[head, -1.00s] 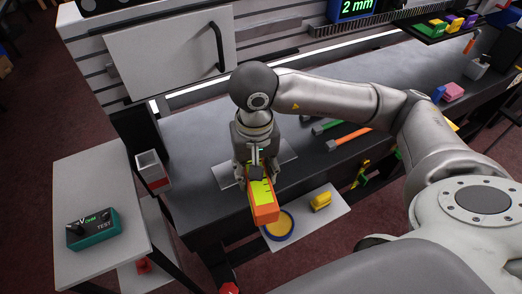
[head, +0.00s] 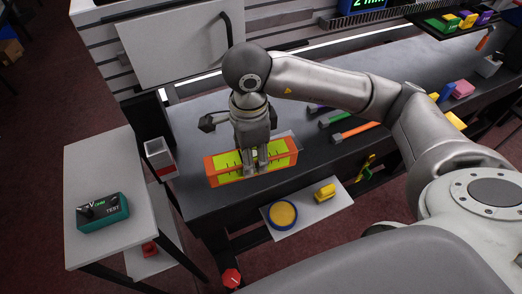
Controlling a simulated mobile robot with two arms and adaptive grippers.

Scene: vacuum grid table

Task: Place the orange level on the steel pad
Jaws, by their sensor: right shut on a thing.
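The orange level (head: 222,172), with a yellow-green face and dark marks, lies lengthwise left to right near the table's front edge. My right gripper (head: 254,168) points down and is shut on the level around its middle. The steel pad (head: 284,134) is a light grey plate on the dark table, mostly hidden behind the level and gripper; only a small part shows at the right. I cannot tell whether the level touches the pad or hangs above it. My left gripper is not in view.
Tools with green (head: 343,117) and orange (head: 352,132) handles lie right of the gripper. A grey-and-red box (head: 160,158) stands at the left. A low shelf holds a blue-and-yellow round thing (head: 283,214) and a yellow block (head: 325,192).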

